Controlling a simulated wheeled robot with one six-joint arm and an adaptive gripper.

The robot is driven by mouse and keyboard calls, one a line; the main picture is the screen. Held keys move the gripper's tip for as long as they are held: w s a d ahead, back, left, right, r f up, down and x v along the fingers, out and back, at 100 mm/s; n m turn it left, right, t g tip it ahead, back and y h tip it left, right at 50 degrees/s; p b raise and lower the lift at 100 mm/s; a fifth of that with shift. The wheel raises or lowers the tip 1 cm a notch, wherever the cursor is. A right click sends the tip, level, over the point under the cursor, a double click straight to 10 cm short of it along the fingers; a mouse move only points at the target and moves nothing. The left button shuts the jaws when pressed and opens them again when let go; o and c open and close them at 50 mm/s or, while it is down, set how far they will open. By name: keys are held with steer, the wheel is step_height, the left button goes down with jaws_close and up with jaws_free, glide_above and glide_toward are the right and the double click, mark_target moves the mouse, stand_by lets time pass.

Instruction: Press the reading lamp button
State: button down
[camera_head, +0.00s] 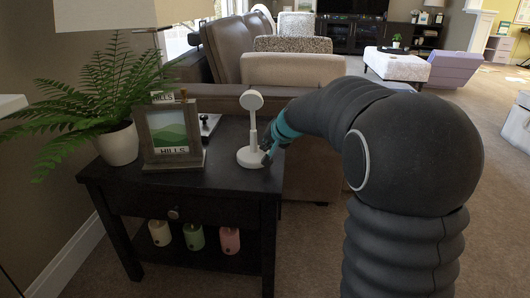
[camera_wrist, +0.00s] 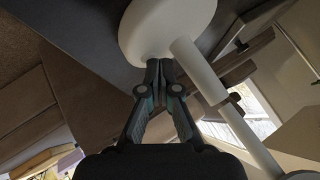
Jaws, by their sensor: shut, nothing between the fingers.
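The small white reading lamp (camera_head: 253,119) stands upright on the dark side table (camera_head: 225,181), with a round head, a thin stem and a round base. In the wrist view its white base (camera_wrist: 178,18) is at the top and its stem (camera_wrist: 207,80) slants down to the right. My gripper (camera_head: 266,158) is at the front right of the base, low over the table. In the wrist view my gripper (camera_wrist: 158,66) is shut and empty, its tips at the base's edge beside the stem. I cannot tell whether they touch it. The button is not clearly seen; the fingertips may cover it.
A framed green picture (camera_head: 171,131) and a potted fern (camera_head: 118,143) stand left of the lamp. A lampshade (camera_head: 100,14) hangs above them. Several small jars (camera_head: 194,237) sit on the lower shelf. A brown sofa (camera_head: 224,48) is behind. Carpet is open at the right.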

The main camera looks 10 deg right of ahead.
steer(key=shift+r+p, duration=0.4)
steer(key=shift+r, duration=0.15)
steer(key=shift+r+p, duration=2.15)
steer(key=shift+r, duration=0.9)
